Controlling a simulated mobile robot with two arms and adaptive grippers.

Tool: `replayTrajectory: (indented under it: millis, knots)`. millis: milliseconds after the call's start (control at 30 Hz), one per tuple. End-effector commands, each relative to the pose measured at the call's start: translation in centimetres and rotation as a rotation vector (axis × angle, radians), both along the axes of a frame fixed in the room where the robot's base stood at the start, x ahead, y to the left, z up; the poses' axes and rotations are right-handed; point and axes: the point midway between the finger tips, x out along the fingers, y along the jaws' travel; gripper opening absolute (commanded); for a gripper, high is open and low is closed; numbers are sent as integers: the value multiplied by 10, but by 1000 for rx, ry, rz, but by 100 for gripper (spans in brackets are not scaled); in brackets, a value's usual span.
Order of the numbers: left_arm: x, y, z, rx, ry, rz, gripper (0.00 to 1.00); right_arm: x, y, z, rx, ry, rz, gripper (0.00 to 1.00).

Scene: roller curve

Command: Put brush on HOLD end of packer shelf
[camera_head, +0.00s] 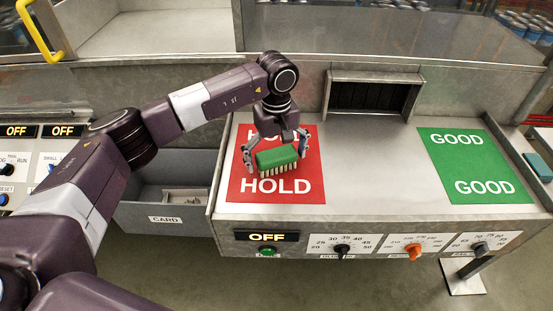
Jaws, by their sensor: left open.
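The brush (278,161) has a green back and pale bristles pointing down. It is on the red HOLD area (303,200) at the left end of the packer shelf (370,190). My left gripper (276,158) is directly over the brush, pointing down, with its fingers open on either side of it. I cannot tell whether the fingers touch the brush. The gripper and arm cover part of the upper HOLD lettering. My right gripper is not in view.
A green GOOD area (475,165) is at the shelf's right end. The grey middle of the shelf is clear. A dark slot (368,97) opens at the back. An open CARD drawer (165,215) is at the left. Knobs and an OFF panel (267,237) line the front.

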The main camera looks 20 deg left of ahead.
Motion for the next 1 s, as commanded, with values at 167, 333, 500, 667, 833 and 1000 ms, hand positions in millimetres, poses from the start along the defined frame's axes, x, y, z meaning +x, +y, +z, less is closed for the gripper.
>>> replayTrajectory:
  millis: [167, 333, 500, 667, 833, 1000]
  knots:
    - [2, 0, 10, -2, -5, 0, 96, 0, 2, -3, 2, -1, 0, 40]
    - [2, 0, 43, -1, -7, 1, 96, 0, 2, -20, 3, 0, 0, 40]
    - [1, 0, 80, -1, -6, 0, 96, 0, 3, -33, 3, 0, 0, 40]
    - [1, 0, 106, 0, -3, 0, 96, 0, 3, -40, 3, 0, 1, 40]
    - [0, 0, 120, 0, -1, 0, 96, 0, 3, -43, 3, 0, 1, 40]
    - [0, 0, 123, 0, 0, 0, 96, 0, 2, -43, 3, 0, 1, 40]
